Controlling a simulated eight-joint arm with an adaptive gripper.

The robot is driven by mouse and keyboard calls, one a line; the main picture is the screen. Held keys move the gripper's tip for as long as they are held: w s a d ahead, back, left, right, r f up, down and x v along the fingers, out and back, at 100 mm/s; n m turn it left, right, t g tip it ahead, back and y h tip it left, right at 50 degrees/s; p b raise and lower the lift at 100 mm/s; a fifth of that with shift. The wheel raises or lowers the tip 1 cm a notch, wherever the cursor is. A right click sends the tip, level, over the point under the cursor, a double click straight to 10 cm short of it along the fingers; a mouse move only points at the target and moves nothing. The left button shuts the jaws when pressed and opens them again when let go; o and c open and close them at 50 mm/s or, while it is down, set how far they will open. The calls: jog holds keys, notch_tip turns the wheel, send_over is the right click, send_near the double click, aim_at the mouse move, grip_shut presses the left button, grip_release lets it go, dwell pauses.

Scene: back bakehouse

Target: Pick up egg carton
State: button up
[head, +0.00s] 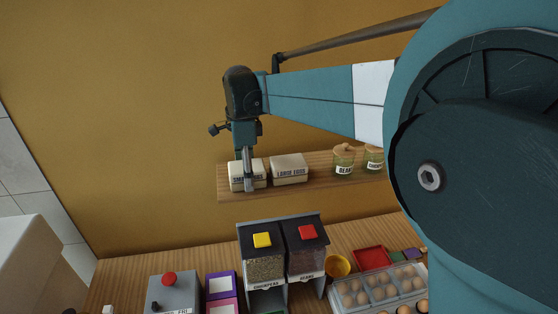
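A cream box labelled "LARGE EGGS" (289,170) stands on the wooden wall shelf. A second cream box (235,180) stands just left of it, its label partly hidden. My gripper (249,184) points down, in front of this second box in the picture. Its fingers show nearly edge-on, so their opening and any contact with the box cannot be told. A tray of brown eggs in compartments (337,301) lies on the counter at the lower right, cut off by the frame and partly hidden by my arm.
Lidded jars (344,160) stand to the right on the shelf (318,187). Below, two dispensers with yellow and red tops (305,247), a grey box with a red button (173,293), a yellow bowl (338,265) and a red tray (371,258) crowd the counter (122,276).

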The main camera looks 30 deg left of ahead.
dwell(0.5)
jog(key=c, duration=1.1)
jog(key=shift+r, duration=0.2)
jog(key=shift+r+b, duration=0.35)
jog(key=shift+r, duration=4.5)
